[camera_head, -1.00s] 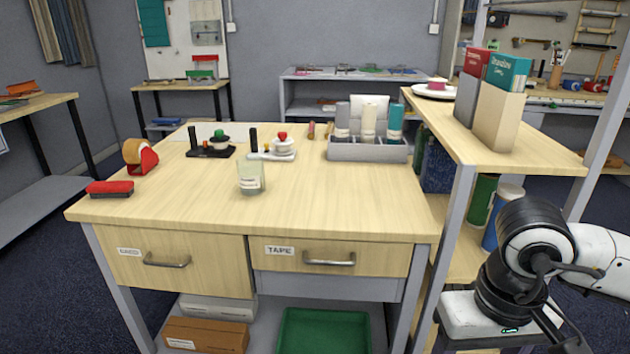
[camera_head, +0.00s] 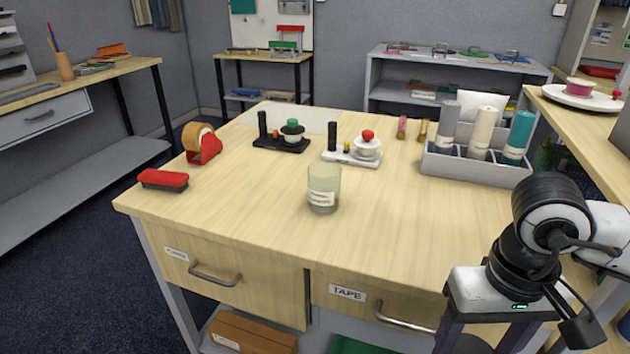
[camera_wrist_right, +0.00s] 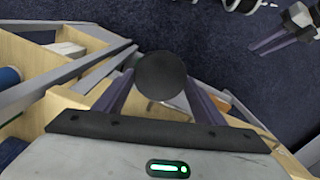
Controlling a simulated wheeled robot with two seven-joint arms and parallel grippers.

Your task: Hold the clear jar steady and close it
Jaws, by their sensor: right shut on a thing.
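The clear jar (camera_head: 323,190) stands upright on the wooden table near its front edge, with a white label and no lid visible on it. My right gripper (camera_head: 480,336) is low at the right, in front of the table and apart from the jar. In the right wrist view its fingers are shut on a dark round piece (camera_wrist_right: 161,76); I cannot tell for sure whether this is a lid. What seems to be my left gripper (camera_wrist_right: 268,45) shows at the top right of that view, too small to judge its jaws. It is outside the head view.
A red stapler-like block (camera_head: 163,180) and a tape dispenser (camera_head: 203,146) are at the left. A black stand (camera_head: 282,145) and a white stand (camera_head: 352,158) are behind the jar. A grey bottle rack (camera_head: 475,168) is at the right. The table around the jar is clear.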

